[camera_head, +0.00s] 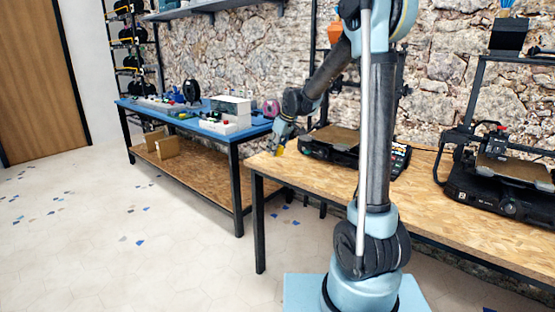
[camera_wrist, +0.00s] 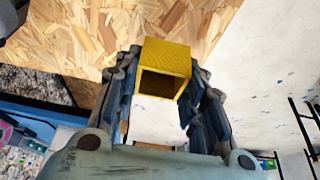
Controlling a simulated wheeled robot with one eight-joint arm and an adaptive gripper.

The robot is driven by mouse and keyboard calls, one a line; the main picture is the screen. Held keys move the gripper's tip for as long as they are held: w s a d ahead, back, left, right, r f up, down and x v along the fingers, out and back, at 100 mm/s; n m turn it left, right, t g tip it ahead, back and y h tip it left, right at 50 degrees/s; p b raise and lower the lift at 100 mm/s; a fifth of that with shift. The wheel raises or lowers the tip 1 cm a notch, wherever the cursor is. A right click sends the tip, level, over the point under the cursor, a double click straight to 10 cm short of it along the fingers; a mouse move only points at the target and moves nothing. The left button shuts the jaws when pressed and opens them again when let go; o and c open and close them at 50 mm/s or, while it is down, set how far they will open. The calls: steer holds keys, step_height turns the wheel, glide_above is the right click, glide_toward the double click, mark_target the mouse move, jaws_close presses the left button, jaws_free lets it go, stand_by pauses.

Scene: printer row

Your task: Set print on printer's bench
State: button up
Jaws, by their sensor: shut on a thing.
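The print is a small yellow hollow box (camera_wrist: 167,68), with its dark open end showing in the wrist view. My gripper (camera_wrist: 160,92) is shut on it, with a finger on each side. In the head view my gripper (camera_head: 281,136) points down at the left end of the wood-topped printer bench (camera_head: 285,166), and the yellow print shows small at its tip (camera_head: 279,151). The print is close to the bench's left end; I cannot tell whether it touches the top. In the wrist view the bench top (camera_wrist: 100,35) lies behind and left of the print.
One printer (camera_head: 335,142) stands on the bench just right of my gripper, and another printer (camera_head: 500,180) stands farther right. Bare bench top lies between and in front of them. A blue-topped bench (camera_head: 222,133) with bins and a white box (camera_head: 231,105) stands to the left.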

mark_target(276, 156)
steer(key=shift+f, duration=2.1)
steer(key=shift+f, duration=0.1)
steer(key=o, duration=0.7)
steer(key=v, duration=1.2)
steer(key=s+d+m, duration=0.3)
steer(key=s+d, duration=0.5)
steer(key=s, duration=0.3)
steer(key=s+d+f+m+h, duration=0.1)
steer(key=s+d+f, duration=0.3)
steer(key=s, duration=0.5)
steer(key=s+d+f+m+h, duration=0.1)
steer(key=s+d+f+m, duration=0.2)
steer(key=s, duration=0.6)
steer(key=s+d+f+m+h, duration=0.1)
steer(key=s+d+f+m, duration=0.2)
steer(key=s+d+f, duration=0.3)
steer(key=shift+s+f+g, duration=0.15)
steer(key=shift+s, duration=0.6)
steer(key=shift+s+f+g, duration=0.1)
steer(key=shift+s+g, duration=0.05)
steer(key=shift+s, duration=0.55)
